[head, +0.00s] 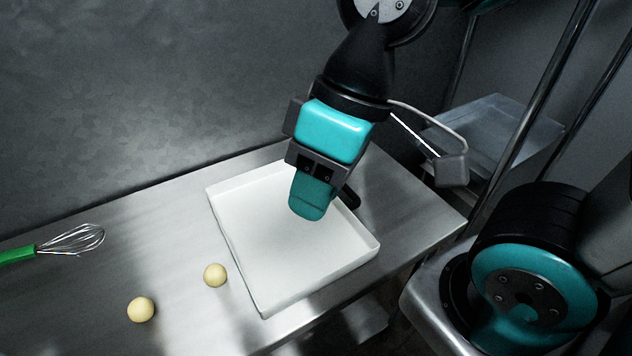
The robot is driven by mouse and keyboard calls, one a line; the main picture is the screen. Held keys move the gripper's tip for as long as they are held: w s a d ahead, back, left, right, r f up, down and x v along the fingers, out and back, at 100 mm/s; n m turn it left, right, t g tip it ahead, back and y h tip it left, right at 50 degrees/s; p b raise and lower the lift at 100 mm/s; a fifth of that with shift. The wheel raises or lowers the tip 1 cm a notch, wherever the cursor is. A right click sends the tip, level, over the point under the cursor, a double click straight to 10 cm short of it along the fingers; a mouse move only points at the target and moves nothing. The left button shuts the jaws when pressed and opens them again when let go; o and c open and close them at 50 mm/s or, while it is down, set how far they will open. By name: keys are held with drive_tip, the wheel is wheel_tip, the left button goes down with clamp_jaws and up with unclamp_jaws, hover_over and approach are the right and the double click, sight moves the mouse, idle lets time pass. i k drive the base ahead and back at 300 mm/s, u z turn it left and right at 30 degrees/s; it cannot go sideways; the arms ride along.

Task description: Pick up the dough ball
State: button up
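Two pale yellow dough balls lie on the steel table to the left of a white tray. One dough ball (215,274) is close to the tray's left wall, and the other dough ball (141,310) is further left and nearer the front. My gripper (328,207) points down over the right part of the white tray (262,245), to the right of and above both balls. Its teal front finger and a dark finger behind it look apart. I see nothing held, though the front finger partly hides the space between them.
A whisk (72,240) with a green handle lies at the table's left. The steel table (180,225) meets a grey wall at the back. A metal shelf (490,130) and upright poles stand at the right. The visible tray floor is empty.

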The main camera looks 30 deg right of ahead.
sight(141, 309)
drive_tip(key=z, duration=2.8)
drive_tip(key=k, duration=1.05)
drive_tip(key=u, duration=2.25)
